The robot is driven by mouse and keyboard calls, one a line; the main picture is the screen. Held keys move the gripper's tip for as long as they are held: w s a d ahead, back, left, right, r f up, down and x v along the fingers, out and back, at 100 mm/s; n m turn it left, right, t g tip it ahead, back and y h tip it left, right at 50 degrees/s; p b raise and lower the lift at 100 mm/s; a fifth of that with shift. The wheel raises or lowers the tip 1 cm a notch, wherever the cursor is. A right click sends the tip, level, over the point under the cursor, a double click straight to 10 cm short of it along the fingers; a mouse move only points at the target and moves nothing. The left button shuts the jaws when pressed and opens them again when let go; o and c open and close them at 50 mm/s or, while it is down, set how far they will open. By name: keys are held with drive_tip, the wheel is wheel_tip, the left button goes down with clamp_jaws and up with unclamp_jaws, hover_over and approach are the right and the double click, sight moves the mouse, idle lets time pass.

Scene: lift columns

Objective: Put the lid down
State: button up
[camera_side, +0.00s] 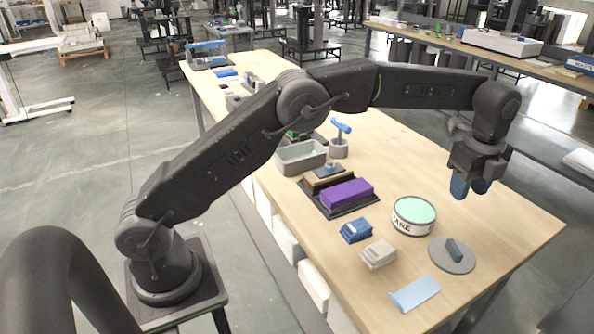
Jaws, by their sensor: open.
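A round grey lid (452,254) with a dark upright handle on top lies flat on the wooden table near its right end. My gripper (470,188) has blue fingertips, points down and is open and empty. It hangs above the table, up and to the right of the round tin in the picture, apart from the lid. The white tin (414,216) with dark lettering and a pale green top stands on the table just left of the lid.
A purple block (347,193) sits on a dark tray (318,203). A blue block (356,230), a beige block (379,254) and a light blue flat piece (415,293) lie near the front edge. A grey bin (301,157) stands farther back. The table's right corner is clear.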

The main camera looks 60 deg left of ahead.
drive_tip(key=s+a+r+n+t, duration=0.1)
drive_tip(key=s+a+r+n, duration=0.4)
drive_tip(key=s+r, duration=0.3)
drive_tip(key=s+a+r+n+t, duration=0.2)
drive_tip(key=s+a+r+n, duration=0.3)
drive_tip(key=s, duration=0.4)
drive_tip(key=s+a+f+n+t, duration=0.1)
drive_tip(key=s+f+n, duration=0.2)
drive_tip(key=s, duration=0.6)
drive_tip(key=s+a+f+n+t, duration=0.1)
drive_tip(key=s+a+f+n, duration=0.1)
drive_tip(key=s+n, duration=0.5)
drive_tip(key=s+f, duration=0.1)
drive_tip(key=s, duration=0.1)
drive_tip(key=shift+s+a+f+n, duration=0.2)
drive_tip(key=shift+s+f+n, duration=0.1)
drive_tip(key=shift+s, duration=0.1)
drive_tip(key=shift+o, duration=0.2)
